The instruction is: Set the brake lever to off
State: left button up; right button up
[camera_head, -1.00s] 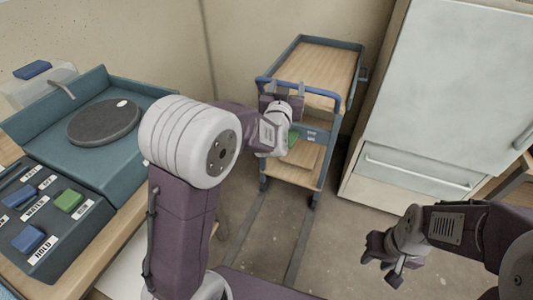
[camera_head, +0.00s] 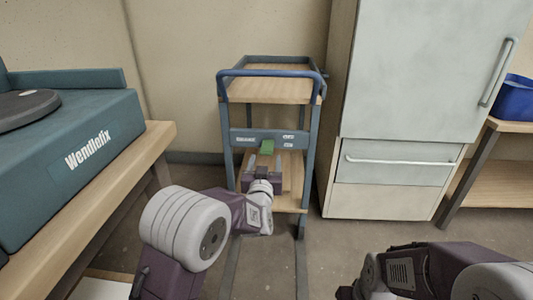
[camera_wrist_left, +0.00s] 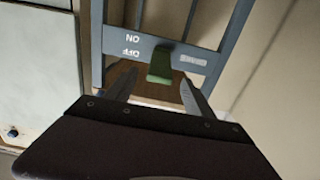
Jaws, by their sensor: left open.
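The brake lever (camera_head: 267,146) is a small green tab on the blue-grey crossbar of the cart (camera_head: 312,150). Labels for OFF and ON sit to its right in the head view. In the left wrist view, which is turned upside down, the green lever (camera_wrist_left: 160,66) shows between my fingers and a little beyond their tips. My left gripper (camera_head: 265,160) is open and empty, just in front of the lever. Its two fingers also show in the wrist view (camera_wrist_left: 158,90). My right gripper (camera_head: 350,291) is mostly cut off at the bottom edge; its jaws cannot be made out.
A pale cabinet (camera_head: 400,90) with a drawer stands right of the cart. A bench (camera_head: 120,175) with a teal Wendlefix machine (camera_head: 70,150) is at the left. A blue bin (camera_head: 513,97) rests on a shelf at the far right. The floor before the cart is open.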

aim_at(267, 150)
pick_arm(q)
jog(key=shift+w+r+p, duration=0.4)
jog(key=shift+w+p, duration=0.3)
jog(key=shift+w, duration=0.1)
jog(key=w+b, duration=0.2)
jog(key=w, duration=0.1)
jog(key=w+f+b, duration=0.1)
jog(key=w+b, duration=0.1)
jog(key=w, duration=0.1)
jog(key=shift+f, duration=0.1)
jog(key=shift+w+r, duration=0.2)
jog(key=shift+w, duration=0.25)
grip_shut()
pick_arm(e)
jog(key=shift+f, duration=0.8)
